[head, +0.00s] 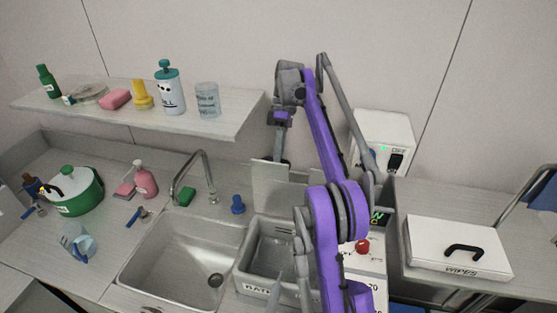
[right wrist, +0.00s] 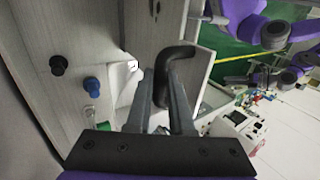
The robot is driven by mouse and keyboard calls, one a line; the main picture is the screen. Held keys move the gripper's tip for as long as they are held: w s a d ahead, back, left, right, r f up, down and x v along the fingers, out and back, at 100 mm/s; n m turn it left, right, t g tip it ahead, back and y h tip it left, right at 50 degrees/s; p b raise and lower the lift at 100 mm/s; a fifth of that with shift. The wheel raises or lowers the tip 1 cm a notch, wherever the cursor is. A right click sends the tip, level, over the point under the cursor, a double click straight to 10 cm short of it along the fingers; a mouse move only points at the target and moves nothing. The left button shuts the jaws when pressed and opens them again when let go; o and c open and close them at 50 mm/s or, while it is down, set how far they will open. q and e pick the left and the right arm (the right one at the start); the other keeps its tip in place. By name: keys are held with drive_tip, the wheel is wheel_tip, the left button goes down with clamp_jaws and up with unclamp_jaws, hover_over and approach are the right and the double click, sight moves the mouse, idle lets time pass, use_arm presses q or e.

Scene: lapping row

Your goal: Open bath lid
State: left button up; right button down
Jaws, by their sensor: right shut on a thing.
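The bath (head: 252,284) is a grey basin set in the counter right of the sink, with lettering on its front. Its pale flat lid (head: 270,190) stands roughly upright at the back of the bath, and the basin shows open in front of it. My right gripper (head: 283,158) reaches over from above to behind the lid. In the right wrist view, its fingers (right wrist: 172,92) are shut on the black bent handle (right wrist: 176,56) of the lid. In the head view the handle is hidden.
The sink (head: 180,262) with its tap (head: 190,172) lies left of the bath. A blue knob (head: 237,204) stands between them. A white box with a black handle (head: 459,246) sits at the right. A shelf with bottles (head: 150,120) hangs at the back left.

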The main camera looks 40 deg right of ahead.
drive_tip(key=shift+w+d+f, duration=0.25)
drive_tip(key=shift+d, duration=0.25)
drive_tip(key=c, duration=1.2)
unclamp_jaws()
drive_tip(key=shift+r, duration=0.1)
drive_tip(key=o, duration=0.4)
drive_tip(key=shift+s+d, duration=0.1)
